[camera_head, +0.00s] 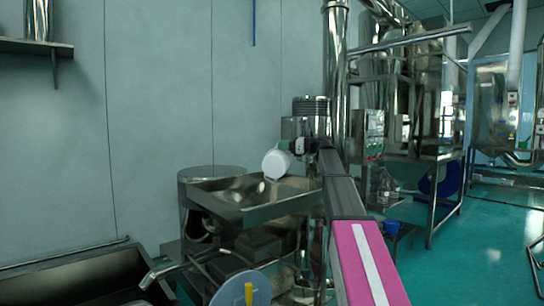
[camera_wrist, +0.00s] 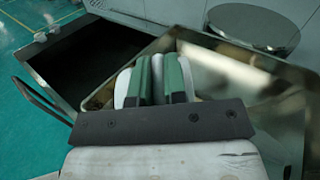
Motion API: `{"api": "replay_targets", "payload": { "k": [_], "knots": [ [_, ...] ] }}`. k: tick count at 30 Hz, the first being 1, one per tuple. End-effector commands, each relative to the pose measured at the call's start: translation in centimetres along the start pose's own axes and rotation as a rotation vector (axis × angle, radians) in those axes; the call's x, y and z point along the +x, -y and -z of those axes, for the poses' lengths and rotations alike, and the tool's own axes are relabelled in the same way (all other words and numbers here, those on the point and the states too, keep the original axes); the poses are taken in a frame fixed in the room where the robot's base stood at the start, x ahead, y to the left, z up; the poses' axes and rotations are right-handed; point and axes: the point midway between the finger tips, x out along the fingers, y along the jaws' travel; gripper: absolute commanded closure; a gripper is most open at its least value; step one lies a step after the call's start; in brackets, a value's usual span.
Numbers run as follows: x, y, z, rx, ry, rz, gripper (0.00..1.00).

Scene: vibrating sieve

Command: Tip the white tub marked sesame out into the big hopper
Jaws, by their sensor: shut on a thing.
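The white tub (camera_head: 275,164) is held in the air just above the big metal hopper (camera_head: 268,211). It is tilted well over, with one end towards the lower left; its marking cannot be read. My gripper (camera_head: 298,146) is shut on the tub at its upper right side. The hopper (camera_wrist: 235,72) opens beneath and beyond the fingers. Whether anything is pouring out cannot be seen.
A round metal drum lid (camera_wrist: 253,25) stands behind the hopper. A dark open bin (camera_head: 70,278) is at the lower left. A steel column (camera_head: 333,70) rises close to my arm. Green floor (camera_head: 490,240) is open at the right.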

Motion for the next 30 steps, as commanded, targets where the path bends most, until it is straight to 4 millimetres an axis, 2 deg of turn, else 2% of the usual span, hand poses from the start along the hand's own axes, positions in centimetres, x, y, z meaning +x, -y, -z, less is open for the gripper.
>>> {"api": "replay_targets", "payload": {
  "k": [5,17,30],
  "knots": [
    [0.0,0.0,-0.02,-0.123,0.0,0.001,1.0],
    [0.0,0.0,-0.02,-0.188,0.0,0.002,1.0],
    [0.0,-0.01,-0.01,-0.668,0.0,0.005,1.0]
  ]
}}
